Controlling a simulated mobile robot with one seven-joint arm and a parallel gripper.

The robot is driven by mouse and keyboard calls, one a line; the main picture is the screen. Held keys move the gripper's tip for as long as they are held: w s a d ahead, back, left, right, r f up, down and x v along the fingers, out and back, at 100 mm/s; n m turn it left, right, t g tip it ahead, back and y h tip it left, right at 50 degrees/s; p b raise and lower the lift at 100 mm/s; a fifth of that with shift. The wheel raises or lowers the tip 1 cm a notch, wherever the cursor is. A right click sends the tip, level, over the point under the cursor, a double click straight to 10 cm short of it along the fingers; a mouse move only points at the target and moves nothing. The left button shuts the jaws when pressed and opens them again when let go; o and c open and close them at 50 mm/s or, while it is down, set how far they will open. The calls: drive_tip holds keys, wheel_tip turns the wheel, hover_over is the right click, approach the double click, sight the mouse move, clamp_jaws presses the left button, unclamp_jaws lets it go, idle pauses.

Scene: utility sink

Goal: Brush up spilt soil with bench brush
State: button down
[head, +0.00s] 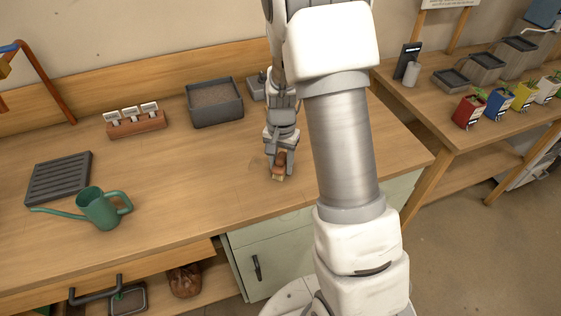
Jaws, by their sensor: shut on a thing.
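My gripper (279,172) points down over the wooden bench top, to the right of its middle. It is shut on a small brown wooden piece with a paler lower edge, which looks like the bench brush (281,163). The brush is close to the bench top; I cannot tell whether its bristles touch it. A faint darker patch (256,164) lies on the wood just left of the gripper; it may be spilt soil, but is too small to be sure. My arm hides the bench to the right of the gripper.
A grey tray of soil (215,103) stands behind, with a wooden label holder (136,122) to its left. A green watering can (100,208) and slatted grey tray (59,178) are at left. Potted plants (497,103) stand on the right table. The bench middle is clear.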

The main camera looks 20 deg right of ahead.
sight(281, 155)
drive_tip(key=shift+r, duration=0.1)
drive_tip(key=shift+r+p, duration=2.2)
drive_tip(key=shift+r, duration=0.75)
drive_tip(key=shift+r+p, duration=1.15)
drive_tip(key=shift+r, duration=0.4)
drive_tip(key=shift+w, duration=0.1)
